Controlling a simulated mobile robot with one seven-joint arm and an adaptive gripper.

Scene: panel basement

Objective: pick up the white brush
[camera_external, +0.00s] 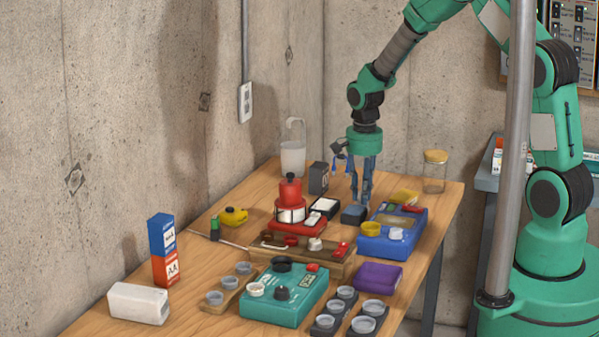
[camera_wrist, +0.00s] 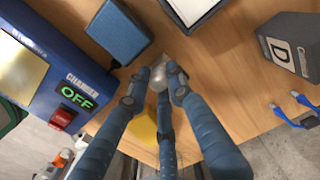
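I cannot clearly make out a white brush. In the wrist view a small pale, blurred thing (camera_wrist: 158,78) shows between my fingertips. It may be part of the brush, but its shape is mostly hidden by the fingers. My gripper (camera_external: 361,200) points down over the far part of the table, close to a dark blue-grey box (camera_external: 354,214). In the wrist view my gripper (camera_wrist: 157,78) has its fingertips a small gap apart around the pale thing. I cannot tell whether they touch it.
A blue charger (camera_external: 392,232) stands to the right. A yellow thing (camera_external: 405,197) lies behind it. A dark box marked D (camera_wrist: 290,45) and a white-topped box (camera_external: 325,206) are near. A glass jar (camera_external: 435,172) stands at the far right.

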